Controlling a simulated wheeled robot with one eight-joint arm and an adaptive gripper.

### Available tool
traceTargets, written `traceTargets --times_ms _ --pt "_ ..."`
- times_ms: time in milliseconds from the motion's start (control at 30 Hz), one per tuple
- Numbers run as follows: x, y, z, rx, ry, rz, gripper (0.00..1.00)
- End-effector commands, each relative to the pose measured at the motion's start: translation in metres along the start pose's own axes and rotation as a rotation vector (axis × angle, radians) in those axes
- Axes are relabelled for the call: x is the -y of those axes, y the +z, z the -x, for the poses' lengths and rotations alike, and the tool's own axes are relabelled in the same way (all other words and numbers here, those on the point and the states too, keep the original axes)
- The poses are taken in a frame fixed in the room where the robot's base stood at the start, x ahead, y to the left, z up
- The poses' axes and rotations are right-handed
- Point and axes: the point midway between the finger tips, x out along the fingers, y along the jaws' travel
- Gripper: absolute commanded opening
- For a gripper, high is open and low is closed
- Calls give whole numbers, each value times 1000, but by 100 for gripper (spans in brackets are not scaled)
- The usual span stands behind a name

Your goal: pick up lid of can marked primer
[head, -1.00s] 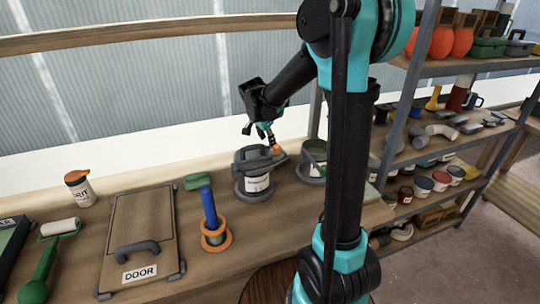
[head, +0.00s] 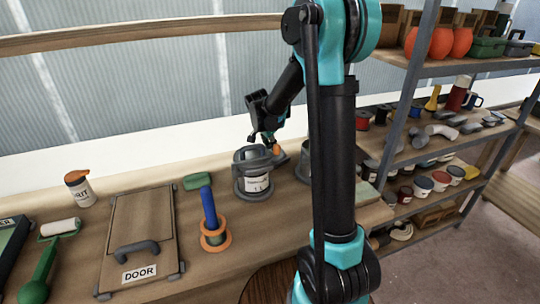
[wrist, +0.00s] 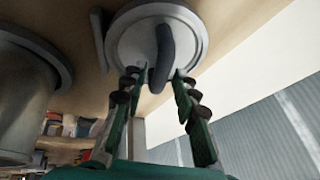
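A grey can (head: 254,182) with a white label stands on the bench in the head view; the label is too small to read surely. Its round grey lid (wrist: 135,38) with a dark bar handle (wrist: 163,62) shows from above in the wrist view. My gripper (head: 268,140) is over the back right of this can in the head view. In the wrist view my gripper (wrist: 155,80) is open, its green fingers spread, with the near end of the handle between the tips. I cannot tell whether they touch it.
A second can (head: 304,168) stands just right, mostly hidden by my arm. Loaded shelves (head: 440,140) stand right.

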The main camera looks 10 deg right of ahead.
Motion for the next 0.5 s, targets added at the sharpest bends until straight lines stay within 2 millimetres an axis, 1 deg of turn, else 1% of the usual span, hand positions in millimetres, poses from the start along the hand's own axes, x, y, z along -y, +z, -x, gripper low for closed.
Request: traceTargets --times_ms 33,200,500 --pt "0 0 0 0 0 0 20" --pt "0 0 0 0 0 0 0" --pt "0 0 0 0 0 0 0"
